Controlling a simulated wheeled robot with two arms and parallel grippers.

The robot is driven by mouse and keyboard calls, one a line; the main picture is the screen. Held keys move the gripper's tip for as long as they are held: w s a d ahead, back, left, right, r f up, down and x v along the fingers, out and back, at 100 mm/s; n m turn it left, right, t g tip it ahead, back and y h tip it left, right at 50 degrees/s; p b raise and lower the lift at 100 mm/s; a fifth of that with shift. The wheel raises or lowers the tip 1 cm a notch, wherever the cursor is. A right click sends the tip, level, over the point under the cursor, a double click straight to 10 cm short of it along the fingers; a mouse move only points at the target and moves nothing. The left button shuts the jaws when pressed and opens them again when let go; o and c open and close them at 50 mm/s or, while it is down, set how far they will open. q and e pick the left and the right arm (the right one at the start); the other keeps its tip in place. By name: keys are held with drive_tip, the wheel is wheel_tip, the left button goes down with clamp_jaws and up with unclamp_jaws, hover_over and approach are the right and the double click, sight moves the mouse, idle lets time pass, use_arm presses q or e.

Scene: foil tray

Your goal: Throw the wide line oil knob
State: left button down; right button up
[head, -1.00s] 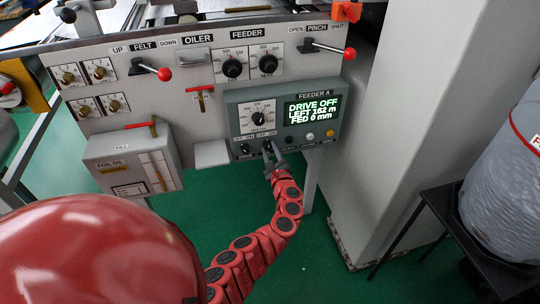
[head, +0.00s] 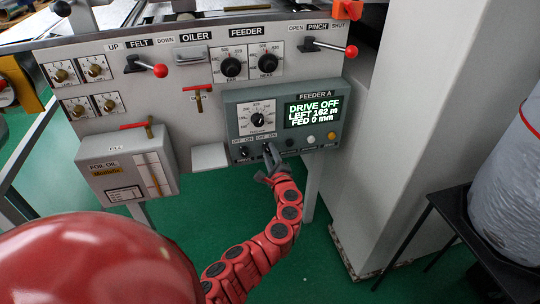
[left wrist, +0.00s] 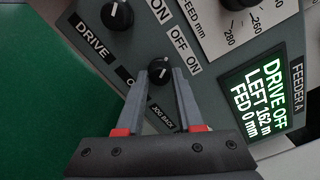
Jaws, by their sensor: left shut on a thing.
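A small black rotary knob (head: 267,147) sits on the lower edge of the grey-green FEEDER A panel (head: 232,112), under an OFF/ON label. My left gripper (head: 268,155) reaches up to it from below and is shut on it. In the left wrist view both fingertips (left wrist: 160,78) grip the sides of the knob (left wrist: 160,68), whose pointer line faces up. Its name label is hidden by the gripper. The DRIVE knob (left wrist: 117,15) is separate, with its own OFF/ON marks. My right gripper is not in view.
The panel display (head: 312,110) reads DRIVE OFF, LEFT 162 m, FED 0 mm. A large dial (head: 258,119) is above the gripped knob. White and yellow buttons (head: 332,135) are to its right. A foil oil box (head: 130,165) hangs at left. Green floor is open below.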

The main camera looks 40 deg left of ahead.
use_arm(q)
drive_tip(key=c, duration=0.5)
unclamp_jaws()
drive_tip(key=shift+c, duration=0.2)
drive_tip(key=shift+d, duration=0.1)
drive_tip(key=p+v, duration=0.1)
drive_tip(key=v, duration=1.6)
drive_tip(key=shift+d, duration=0.15)
